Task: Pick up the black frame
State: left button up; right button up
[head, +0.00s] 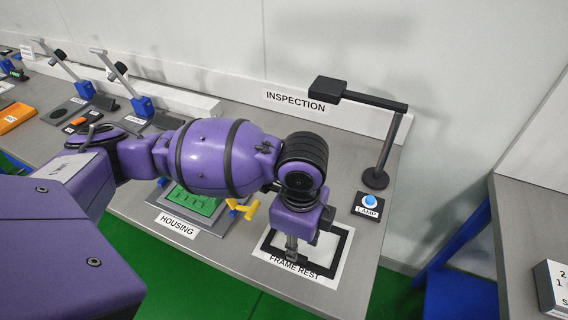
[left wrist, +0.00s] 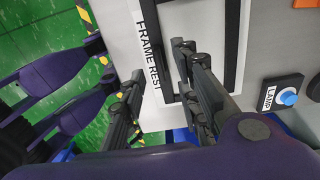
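The black frame (head: 343,251) lies flat on the white sheet labelled FRAME REST, near the bench's front right corner. In the left wrist view, its bars (left wrist: 239,45) show beside and beyond my fingers. My left gripper (head: 292,251) points down at the frame's front side. In the left wrist view, the left gripper (left wrist: 160,58) is open, its fingers apart with the frame's front bar between them. I cannot tell whether the fingers touch the bar. The hand hides part of the frame. My right gripper is not in view.
A lamp stand (head: 378,178) rises behind the frame, with a blue LAMP button (head: 370,200) at its foot. A green piece (head: 195,201) sits on the HOUSING fixture left of the frame, beside a yellow part (head: 250,210). Another bench (head: 520,225) stands to the right.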

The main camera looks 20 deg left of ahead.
pick_arm(q)
jog(key=f, duration=0.5)
jog(key=shift+d+f, duration=0.2)
jog(key=shift+c, duration=0.2)
grip_shut()
